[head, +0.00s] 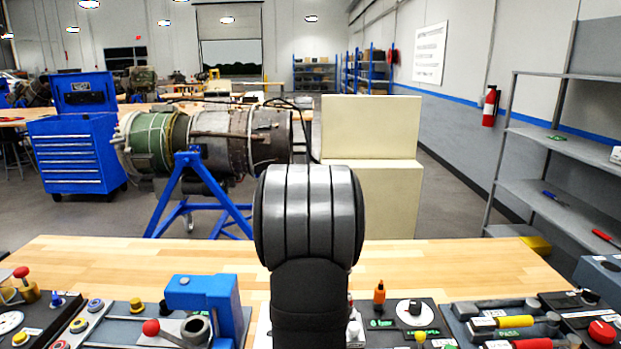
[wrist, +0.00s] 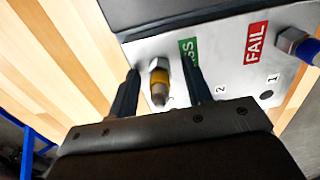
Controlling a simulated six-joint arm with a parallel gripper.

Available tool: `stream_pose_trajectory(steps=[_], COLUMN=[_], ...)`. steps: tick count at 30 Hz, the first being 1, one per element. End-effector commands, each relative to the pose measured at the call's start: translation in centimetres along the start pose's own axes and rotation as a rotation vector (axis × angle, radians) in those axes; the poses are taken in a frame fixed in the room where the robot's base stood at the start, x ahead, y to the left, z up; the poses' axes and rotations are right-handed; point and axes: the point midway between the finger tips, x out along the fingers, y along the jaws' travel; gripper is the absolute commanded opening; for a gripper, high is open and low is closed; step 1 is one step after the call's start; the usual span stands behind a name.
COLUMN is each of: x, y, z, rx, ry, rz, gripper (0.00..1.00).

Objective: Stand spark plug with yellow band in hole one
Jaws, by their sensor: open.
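In the wrist view, the spark plug with the yellow band (wrist: 158,81) is between the two fingers of my gripper (wrist: 160,92), with a visible gap to the right finger. Its metal hex part points away from the gripper body. I cannot tell whether the left finger touches it. The gripper is open. Hole one (wrist: 267,95) is a dark spot beside the label 1 on the light plate (wrist: 232,68), to the right of the gripper, and looks empty. The gripper body hides the plate's near part. In the head view my arm hides the gripper.
A blue-banded plug (wrist: 298,44) is at the plate's right edge, near a red FAIL label (wrist: 257,42). A green label (wrist: 188,52) is by the right finger. In the head view, panels with knobs and an orange bottle (head: 379,294) line the wooden bench (head: 440,262); its far part is clear.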

Motion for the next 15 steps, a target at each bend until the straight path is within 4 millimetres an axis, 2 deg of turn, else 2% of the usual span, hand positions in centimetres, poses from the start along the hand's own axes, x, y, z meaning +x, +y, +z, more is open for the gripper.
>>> stream_pose_trajectory(steps=[2,3,9,15], x=[-0.01,-0.01,-0.01,-0.04], y=[0.0,0.0,0.0,0.01], z=[0.0,0.0,0.0,0.0], rx=[0.0,0.0,0.0,0.0], ry=[0.0,0.0,0.0,0.0], rz=[0.0,0.0,0.0,0.001], gripper=[0.45,0.42,0.02,0.0])
